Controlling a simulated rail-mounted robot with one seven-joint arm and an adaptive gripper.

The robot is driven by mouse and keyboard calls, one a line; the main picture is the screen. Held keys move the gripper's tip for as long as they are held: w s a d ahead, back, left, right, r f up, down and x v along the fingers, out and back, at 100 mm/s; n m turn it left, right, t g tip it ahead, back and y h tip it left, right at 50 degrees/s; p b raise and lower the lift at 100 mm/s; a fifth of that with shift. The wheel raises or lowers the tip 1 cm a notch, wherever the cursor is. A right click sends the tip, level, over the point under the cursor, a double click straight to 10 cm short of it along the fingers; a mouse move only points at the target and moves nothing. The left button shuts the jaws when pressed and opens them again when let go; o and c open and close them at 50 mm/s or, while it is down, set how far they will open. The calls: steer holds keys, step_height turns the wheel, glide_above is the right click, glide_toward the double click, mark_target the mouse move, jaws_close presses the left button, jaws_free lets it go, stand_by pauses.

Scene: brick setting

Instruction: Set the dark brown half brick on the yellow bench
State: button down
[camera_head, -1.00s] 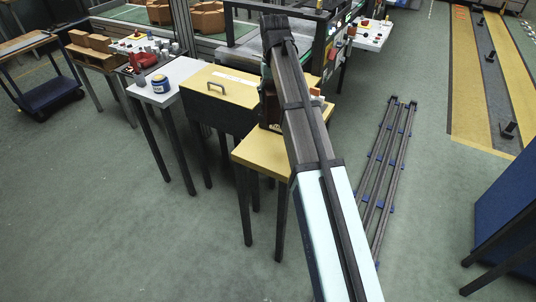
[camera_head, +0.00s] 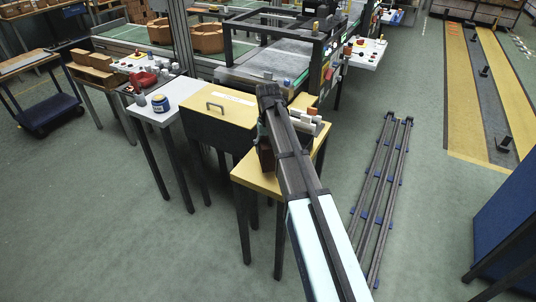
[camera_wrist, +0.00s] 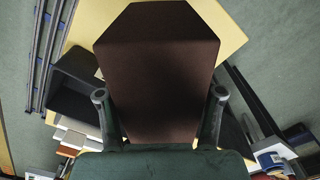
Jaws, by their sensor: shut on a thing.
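The dark brown half brick (camera_wrist: 160,70) fills the middle of the wrist view, between the two fingers of my gripper (camera_wrist: 160,105), which is shut on it. The yellow bench (camera_wrist: 228,28) shows behind the brick. In the head view the bench (camera_head: 250,174) stands at the centre, with my arm across its right part. A little of the brick (camera_head: 266,159) shows beside my arm, over the bench top. I cannot tell whether the brick touches the bench. My gripper itself is mostly hidden by my arm in the head view.
A dark open bin (camera_wrist: 72,88) and several small items lie near the brick. A yellow-topped cabinet with a handle (camera_head: 215,107) adjoins the bench. A white table with a blue jar (camera_head: 160,104) stands left. A long dark rack (camera_head: 383,190) lies on the floor at right.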

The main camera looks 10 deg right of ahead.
steer(key=shift+f+p, duration=0.35)
steer(key=shift+f, duration=1.75)
steer(key=shift+f, duration=0.1)
steer(key=shift+c, duration=0.9)
jaws_free()
step_height(320, 180, up, 12)
steer(key=shift+r+b, duration=0.1)
steer(key=shift+b, duration=0.9)
